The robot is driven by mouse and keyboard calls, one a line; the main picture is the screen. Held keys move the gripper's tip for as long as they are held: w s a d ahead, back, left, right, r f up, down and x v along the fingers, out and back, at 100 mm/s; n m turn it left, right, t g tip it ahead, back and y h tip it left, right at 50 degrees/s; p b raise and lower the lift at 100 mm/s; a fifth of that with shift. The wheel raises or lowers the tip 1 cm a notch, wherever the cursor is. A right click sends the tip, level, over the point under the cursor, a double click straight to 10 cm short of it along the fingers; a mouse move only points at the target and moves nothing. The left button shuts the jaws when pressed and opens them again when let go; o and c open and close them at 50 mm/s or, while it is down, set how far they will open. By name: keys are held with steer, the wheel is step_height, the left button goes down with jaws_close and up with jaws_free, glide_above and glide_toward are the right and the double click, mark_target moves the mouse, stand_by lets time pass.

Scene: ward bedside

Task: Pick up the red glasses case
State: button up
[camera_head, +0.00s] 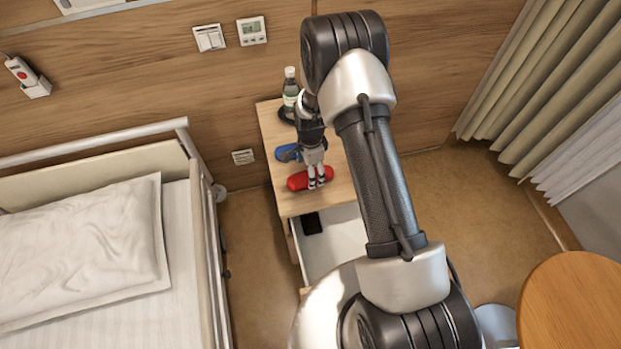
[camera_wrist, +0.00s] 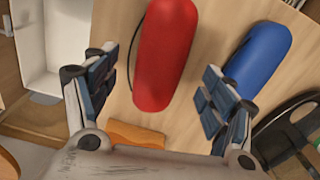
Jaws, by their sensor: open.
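The red glasses case (camera_wrist: 165,55) lies on the wooden top of the bedside cabinet, and it also shows in the head view (camera_head: 299,181). My gripper (camera_head: 317,184) is over it in the head view and covers part of it. In the wrist view my gripper (camera_wrist: 158,95) is open, with one finger on each side of the case's near end. A gap shows between the case and each finger. I cannot tell the exact height of the fingertips above the top.
A blue case (camera_wrist: 259,60) lies close beside the red one, near one finger. A bottle (camera_head: 290,92) stands on a dark round tray (camera_wrist: 290,135) at the back. The cabinet drawer (camera_head: 332,240) is open, with a black item (camera_head: 312,223) inside. The bed rail (camera_head: 212,235) is to the left.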

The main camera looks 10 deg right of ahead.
step_height(320, 180, down, 4)
steer(key=shift+w+f+b, duration=0.1)
steer(key=shift+f+b, duration=0.05)
steer(key=shift+b, duration=0.45)
steer(key=c, duration=1.2)
